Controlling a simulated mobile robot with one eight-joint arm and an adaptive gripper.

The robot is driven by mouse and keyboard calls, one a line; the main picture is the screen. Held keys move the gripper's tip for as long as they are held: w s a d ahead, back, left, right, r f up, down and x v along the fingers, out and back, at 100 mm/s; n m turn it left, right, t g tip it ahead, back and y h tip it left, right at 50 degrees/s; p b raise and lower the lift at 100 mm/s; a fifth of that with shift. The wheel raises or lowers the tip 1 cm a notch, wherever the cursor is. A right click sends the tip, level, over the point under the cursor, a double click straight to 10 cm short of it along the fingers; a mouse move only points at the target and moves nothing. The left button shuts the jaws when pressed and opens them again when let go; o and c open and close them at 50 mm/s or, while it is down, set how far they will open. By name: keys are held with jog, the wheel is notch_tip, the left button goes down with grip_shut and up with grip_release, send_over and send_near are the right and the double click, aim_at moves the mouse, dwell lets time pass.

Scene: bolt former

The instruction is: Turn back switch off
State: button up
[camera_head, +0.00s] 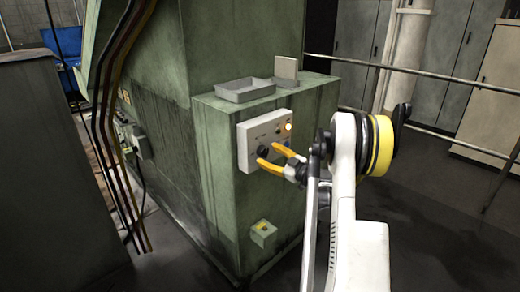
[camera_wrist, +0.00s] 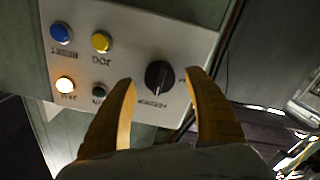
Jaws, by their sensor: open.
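The back switch is a black rotary knob (camera_wrist: 158,76) on a white control panel (camera_wrist: 130,45). In the wrist view the knob sits between my two yellow fingers, slightly beyond their tips; contact cannot be made out. My gripper (camera_wrist: 162,88) is open around the line of the knob and holds nothing. In the head view my gripper (camera_head: 268,155) is at the lower part of the panel (camera_head: 247,150), with the dark knob (camera_head: 262,153) partly seen between the fingers. The label beside the knob is upside down and too small to read.
The panel also carries a blue RESET button (camera_wrist: 61,32), a yellow JOG button (camera_wrist: 101,41), a lit JAM lamp (camera_wrist: 65,85) and a dark button (camera_wrist: 99,92). A grey tray (camera_head: 244,90) lies on the green machine. A small box (camera_head: 263,234) is mounted below the panel.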

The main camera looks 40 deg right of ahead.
jog(key=shift+w+r+m, duration=0.1)
jog(key=shift+w+m, duration=0.5)
jog(key=shift+m, duration=0.1)
jog(key=m, duration=0.2)
jog(key=m+p, duration=0.1)
jog(key=shift+s+r+m+p, duration=0.15)
jog(key=shift+m+p, duration=0.15)
jog(key=shift+m, duration=0.1)
jog(key=m, duration=0.1)
jog(key=m+b, duration=0.1)
jog(key=m, duration=0.1)
jog(key=shift+a+f, duration=0.1)
jog(key=shift+f, duration=0.25)
jog(key=m, duration=0.3)
jog(key=shift+r+b, duration=0.15)
jog(key=shift+b, duration=0.25)
jog(key=shift+c, duration=0.5)
jog(key=c, duration=1.1)
grip_shut()
jog(key=shift+r, duration=0.1)
